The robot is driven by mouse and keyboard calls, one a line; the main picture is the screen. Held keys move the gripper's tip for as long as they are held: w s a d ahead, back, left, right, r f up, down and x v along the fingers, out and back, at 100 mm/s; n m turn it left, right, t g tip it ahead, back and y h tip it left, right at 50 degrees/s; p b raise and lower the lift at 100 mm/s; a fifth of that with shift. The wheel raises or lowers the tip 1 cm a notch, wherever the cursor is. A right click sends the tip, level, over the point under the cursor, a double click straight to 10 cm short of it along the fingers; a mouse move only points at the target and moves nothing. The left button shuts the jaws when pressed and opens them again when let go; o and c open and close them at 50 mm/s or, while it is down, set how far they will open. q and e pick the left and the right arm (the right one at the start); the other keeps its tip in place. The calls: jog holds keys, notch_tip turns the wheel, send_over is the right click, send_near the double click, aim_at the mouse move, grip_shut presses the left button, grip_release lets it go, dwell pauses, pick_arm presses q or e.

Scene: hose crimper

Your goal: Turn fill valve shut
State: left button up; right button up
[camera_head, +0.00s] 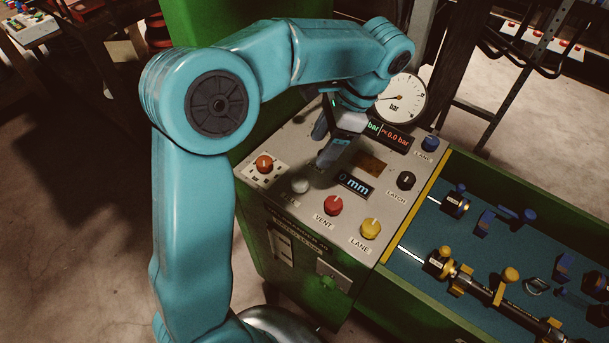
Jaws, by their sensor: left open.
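The control panel (316,216) is a sloped grey plate with several knobs. A pale grey knob (299,185) sits near its front edge; its label is partly readable and seems to say FILL. Its turn position is too small to tell. My left gripper (326,142) hangs over the back left of the panel, behind the grey knob and apart from it. It is open, with nothing seen between its fingers. My right gripper is not in view.
Close by are a red VENT knob (333,205), a yellow LANE knob (371,228), a black LATCH knob (405,180), a blue LANE knob (430,144) and an orange knob (264,164). A round gauge (402,99) stands behind. A green-walled bench with hose fittings (482,285) lies right.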

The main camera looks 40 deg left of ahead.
aim_at(300, 180)
pick_arm(q)
jog(key=x, duration=1)
jog(key=shift+s+f, duration=0.1)
jog(key=shift+f, duration=0.3)
jog(key=shift+s+f, duration=0.1)
jog(key=shift+s, duration=0.05)
jog(key=c, duration=1)
